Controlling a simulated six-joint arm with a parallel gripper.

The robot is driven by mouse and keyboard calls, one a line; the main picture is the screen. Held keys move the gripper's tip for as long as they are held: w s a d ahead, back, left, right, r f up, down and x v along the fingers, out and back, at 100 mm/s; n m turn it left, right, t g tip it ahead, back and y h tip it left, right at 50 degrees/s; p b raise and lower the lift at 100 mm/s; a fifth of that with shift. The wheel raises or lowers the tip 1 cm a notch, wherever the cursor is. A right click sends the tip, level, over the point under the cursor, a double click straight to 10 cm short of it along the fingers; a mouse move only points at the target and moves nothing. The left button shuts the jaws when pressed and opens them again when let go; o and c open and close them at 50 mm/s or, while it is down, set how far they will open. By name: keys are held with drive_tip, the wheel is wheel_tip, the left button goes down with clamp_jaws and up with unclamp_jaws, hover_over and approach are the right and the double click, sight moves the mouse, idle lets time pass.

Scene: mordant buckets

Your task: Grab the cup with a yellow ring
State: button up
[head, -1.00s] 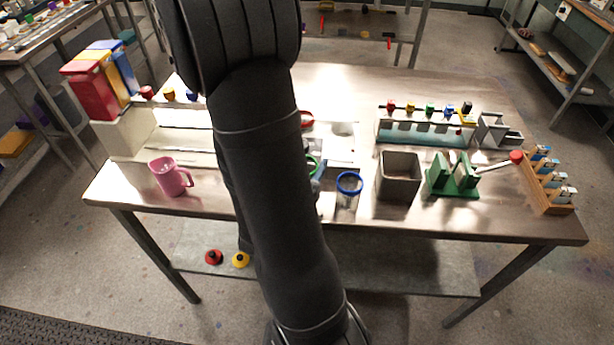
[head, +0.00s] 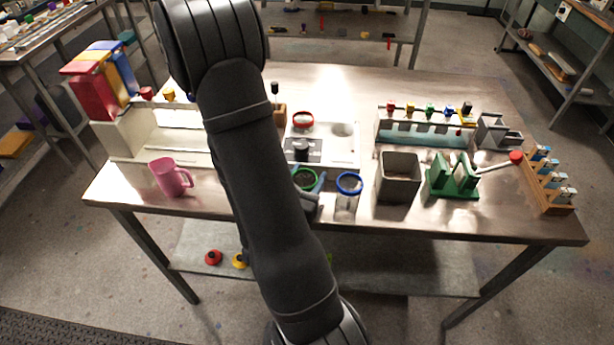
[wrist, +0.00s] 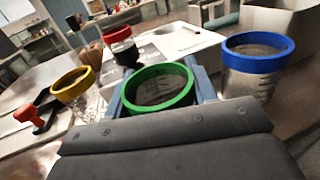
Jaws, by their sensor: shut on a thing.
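The cup with a yellow ring (wrist: 72,86) stands upright at the left in the wrist view, apart from my gripper; in the head view my arm hides it. My gripper (wrist: 160,82) has its blue-grey fingers on both sides of a cup with a green ring (wrist: 158,96) and is shut on it. The green-ringed cup also shows in the head view (head: 304,181), upright. Whether its base touches the table is hidden.
A blue-ringed cup (head: 348,192) stands close to the right of my gripper. A red-ringed cup (head: 303,124) stands behind on a white tray (head: 342,132). A pink mug (head: 170,178) is at left; a grey square container (head: 398,176) and green stand (head: 453,180) are at right.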

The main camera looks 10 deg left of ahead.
drive_tip(key=shift+f, duration=0.15)
drive_tip(key=o, duration=1)
drive_tip(key=shift+v, duration=2.95)
drive_tip(key=v, duration=1)
drive_tip(key=shift+s+a, duration=0.2)
drive_tip(key=shift+a, duration=0.1)
drive_tip(key=shift+o, duration=0.5)
drive_tip(key=shift+s+a, duration=0.1)
drive_tip(key=shift+s, duration=0.4)
